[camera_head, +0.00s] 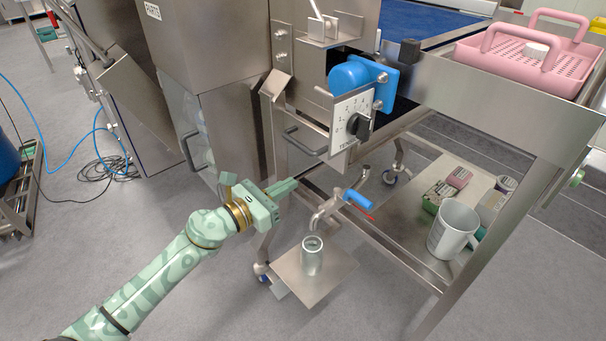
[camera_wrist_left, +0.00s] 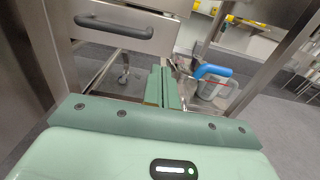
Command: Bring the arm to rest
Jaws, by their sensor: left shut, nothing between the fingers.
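My left arm, pale green, comes in from the lower left in the head view. Its left gripper (camera_head: 292,184) is shut and empty, in front of the steel machine and to the left of the blue-handled tap (camera_head: 330,208). In the left wrist view the closed fingers (camera_wrist_left: 162,88) point away from the camera, with the tap's blue lever (camera_wrist_left: 212,71) to their right. My right gripper does not show.
A dial panel (camera_head: 352,118) and a bar handle (camera_head: 303,143) are above the gripper. A pink basket (camera_head: 520,62) sits at upper right. The floor at lower left is open.

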